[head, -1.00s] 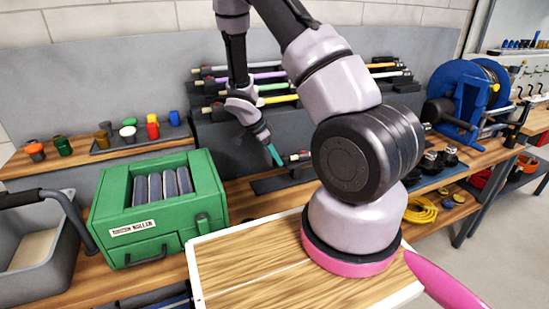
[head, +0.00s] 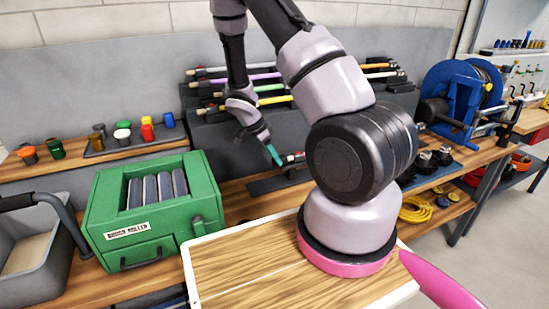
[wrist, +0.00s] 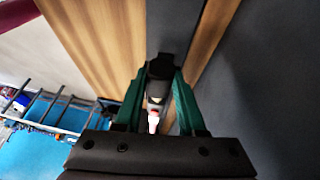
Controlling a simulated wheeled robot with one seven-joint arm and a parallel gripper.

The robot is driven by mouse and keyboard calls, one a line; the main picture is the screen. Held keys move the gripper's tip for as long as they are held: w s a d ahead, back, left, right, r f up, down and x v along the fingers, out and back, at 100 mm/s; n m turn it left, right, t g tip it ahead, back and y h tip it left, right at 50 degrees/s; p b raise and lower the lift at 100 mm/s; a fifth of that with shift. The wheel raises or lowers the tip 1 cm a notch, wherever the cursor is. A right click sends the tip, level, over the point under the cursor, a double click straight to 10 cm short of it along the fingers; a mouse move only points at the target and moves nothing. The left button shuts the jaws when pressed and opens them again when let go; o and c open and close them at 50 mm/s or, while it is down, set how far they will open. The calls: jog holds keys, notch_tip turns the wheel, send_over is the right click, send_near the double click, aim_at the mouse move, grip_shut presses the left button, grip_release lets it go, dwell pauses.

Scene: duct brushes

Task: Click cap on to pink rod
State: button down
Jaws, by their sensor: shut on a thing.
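My gripper (head: 270,150) points down in front of the rod rack, with its teal fingers close to a low dark stand (head: 270,184) on the bench. In the wrist view the fingers (wrist: 155,108) close around a small pale and reddish piece (wrist: 153,120). I cannot tell whether it is a cap or a rod end. Beyond it a dark bar (wrist: 172,30) runs away from the fingers. Several caps stand at the left, among them a red cap (head: 147,132), a white cap (head: 122,134) and a blue cap (head: 168,119). I cannot pick out the pink rod with certainty.
The dark rack (head: 225,132) holds several coloured rods behind my gripper. A green box (head: 110,212) and a grey bin (head: 45,270) stand at the left. A blue reel (head: 440,95) and yellow cable (head: 415,210) are at the right.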

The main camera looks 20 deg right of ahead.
aim_at(283, 156)
jog(key=shift+d, duration=0.75)
jog(key=shift+s+d, duration=0.1)
jog(key=shift+d, duration=0.65)
jog(key=shift+c, duration=2.1)
grip_release()
jog(key=shift+a, duration=0.1)
jog(key=shift+a+r, duration=0.1)
jog(key=shift+a, duration=0.05)
